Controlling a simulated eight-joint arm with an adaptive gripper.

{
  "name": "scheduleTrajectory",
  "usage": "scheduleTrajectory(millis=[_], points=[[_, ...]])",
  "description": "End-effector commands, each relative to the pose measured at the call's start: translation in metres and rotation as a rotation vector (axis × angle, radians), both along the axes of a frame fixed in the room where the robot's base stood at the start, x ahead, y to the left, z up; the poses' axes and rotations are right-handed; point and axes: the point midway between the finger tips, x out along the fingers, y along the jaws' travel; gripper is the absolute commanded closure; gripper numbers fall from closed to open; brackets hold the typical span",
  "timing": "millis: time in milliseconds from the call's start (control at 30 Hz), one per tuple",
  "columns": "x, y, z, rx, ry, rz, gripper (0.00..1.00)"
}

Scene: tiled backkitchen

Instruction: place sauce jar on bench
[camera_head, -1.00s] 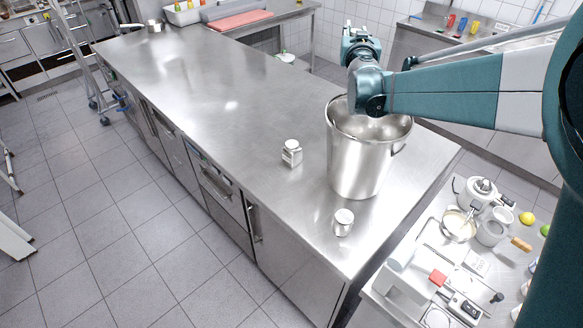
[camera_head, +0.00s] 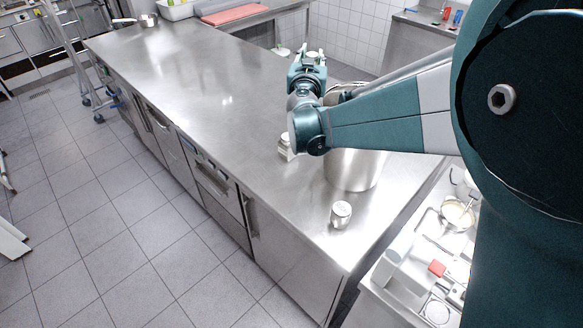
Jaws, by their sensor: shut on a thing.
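My gripper (camera_head: 312,56) is above the bench (camera_head: 205,95), a long stainless-steel counter. It is shut on a small, pale-topped thing, seemingly the sauce jar (camera_head: 313,55). Only its top shows between the fingers; the rest is hidden by my gripper. From this angle I cannot tell how high it is above the steel surface.
A large steel pot (camera_head: 355,170) stands on the bench behind my arm, partly hidden. A small silvery jar (camera_head: 341,214) stands near the bench's front corner. Another small container (camera_head: 284,147) is partly covered by my wrist. The bench's left and middle are clear.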

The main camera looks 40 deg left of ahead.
Motion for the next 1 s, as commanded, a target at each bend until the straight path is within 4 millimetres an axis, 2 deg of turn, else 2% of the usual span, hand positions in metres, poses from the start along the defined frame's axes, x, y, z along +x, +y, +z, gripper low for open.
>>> scheduleTrajectory(millis=[33,367,700,900,1000], points=[[-0.012,-0.001,-0.012,0.000,0.000,-0.005,0.91],[-0.091,-0.022,-0.080,0.000,0.000,-0.067,0.91],[-0.183,-0.073,-0.150,0.000,0.000,-0.142,0.91],[-0.223,-0.105,-0.178,0.000,0.000,-0.178,0.91],[-0.234,-0.116,-0.186,0.000,0.000,-0.191,0.91]])
